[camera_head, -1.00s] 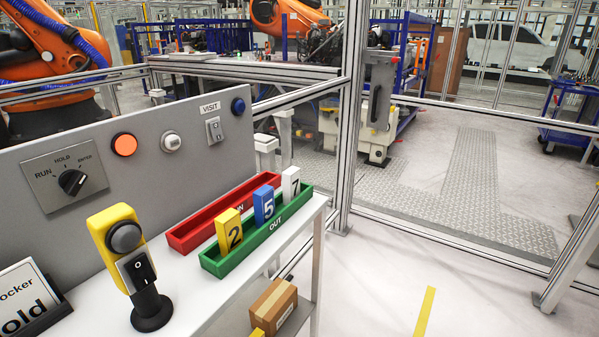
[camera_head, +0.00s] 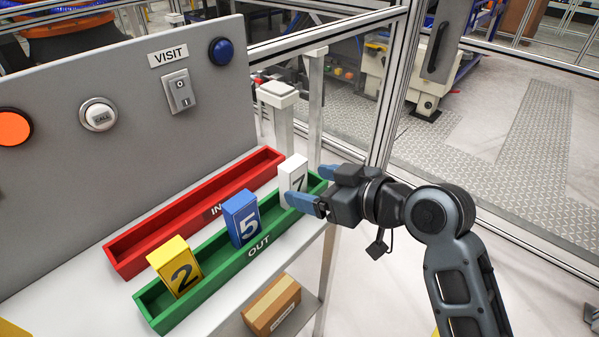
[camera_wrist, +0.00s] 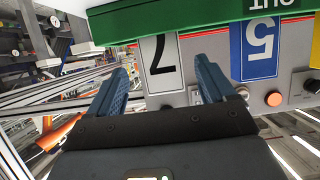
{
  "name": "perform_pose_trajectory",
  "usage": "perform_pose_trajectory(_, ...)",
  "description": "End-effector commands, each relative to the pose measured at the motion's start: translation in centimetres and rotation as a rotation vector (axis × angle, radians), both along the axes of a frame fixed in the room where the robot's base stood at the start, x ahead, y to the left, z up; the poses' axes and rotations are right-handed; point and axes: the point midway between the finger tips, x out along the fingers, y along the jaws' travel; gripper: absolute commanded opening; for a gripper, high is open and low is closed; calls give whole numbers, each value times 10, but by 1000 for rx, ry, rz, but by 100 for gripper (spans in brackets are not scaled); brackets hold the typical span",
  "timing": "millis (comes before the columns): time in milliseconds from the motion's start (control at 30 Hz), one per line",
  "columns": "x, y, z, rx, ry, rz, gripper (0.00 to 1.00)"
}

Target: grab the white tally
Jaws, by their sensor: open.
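The white tally (camera_head: 293,178), marked 7, stands upright at the right end of the green OUT tray (camera_head: 262,250). My gripper (camera_head: 313,187) is open at the right end of that tray, with its blue fingers pointing at the tally. One finger is in front of the tally's lower part and the other is beyond it. In the wrist view the white tally (camera_wrist: 159,64) appears upside down, between and ahead of the two open fingers (camera_wrist: 163,85). I cannot tell whether a finger touches it.
The blue tally 5 (camera_head: 241,218) and yellow tally 2 (camera_head: 175,266) stand in the same tray to the left. The red IN tray (camera_head: 150,250) lies behind, before a grey panel (camera_head: 120,150). A cardboard box (camera_head: 271,305) sits on the lower shelf.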

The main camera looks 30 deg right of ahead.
Motion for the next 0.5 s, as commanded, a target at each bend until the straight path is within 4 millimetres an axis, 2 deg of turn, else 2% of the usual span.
perform_pose_trajectory(267,25,8,-8,1,0,0,83)
perform_pose_trajectory(500,55,19,-19,1,0,0,83)
